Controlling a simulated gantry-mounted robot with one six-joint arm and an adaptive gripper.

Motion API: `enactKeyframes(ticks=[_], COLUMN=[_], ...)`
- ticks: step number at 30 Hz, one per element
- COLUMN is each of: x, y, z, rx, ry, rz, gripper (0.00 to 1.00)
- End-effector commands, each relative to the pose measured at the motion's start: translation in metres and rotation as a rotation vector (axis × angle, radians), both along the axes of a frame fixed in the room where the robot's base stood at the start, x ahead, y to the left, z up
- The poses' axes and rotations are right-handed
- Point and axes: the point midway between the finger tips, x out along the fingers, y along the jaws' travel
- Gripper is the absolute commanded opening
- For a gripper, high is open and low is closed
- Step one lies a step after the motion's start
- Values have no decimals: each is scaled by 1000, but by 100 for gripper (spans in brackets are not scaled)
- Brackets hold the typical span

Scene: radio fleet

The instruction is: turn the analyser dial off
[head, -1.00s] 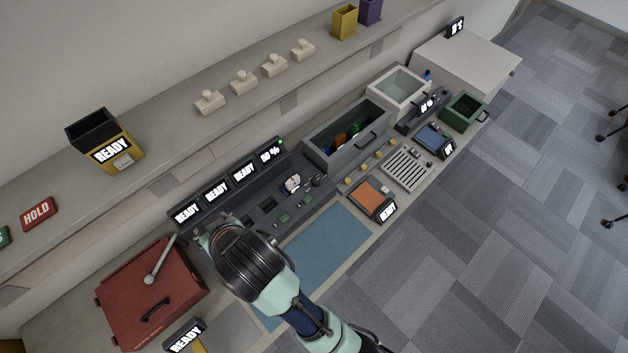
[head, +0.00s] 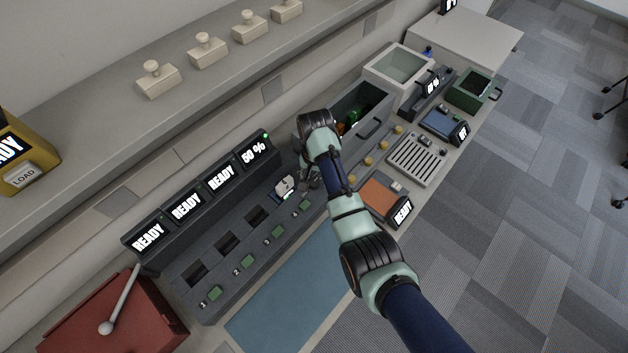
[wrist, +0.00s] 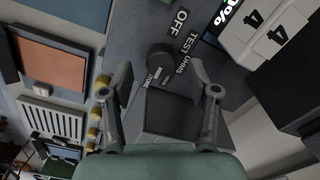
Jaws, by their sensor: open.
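In the head view my gripper (head: 310,182) is low over the right end of the dark charging console (head: 205,262); the dial is hidden there by my arm.
A white block marked 4 (wrist: 255,32) sits close beside the dial; it also shows in the head view (head: 284,187). A grey open bin (head: 372,128) stands just beyond my gripper. Yellow knobs (wrist: 97,112) line the wrist view's left. The blue mat (head: 290,295) is clear.

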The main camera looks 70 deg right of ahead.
Motion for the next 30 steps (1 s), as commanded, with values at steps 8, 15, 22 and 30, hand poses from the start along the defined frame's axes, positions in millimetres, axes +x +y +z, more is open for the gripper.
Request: enactKeyframes(ticks=[8,15,22,30], x=[0,1,0,0], y=[0,0,0,0], z=[-21,-20,-20,-19], rx=[-1,-1,-1,-1], ry=[0,-1,-1,-1], rz=[1,2,2,17], gripper=[60,47,8,0])
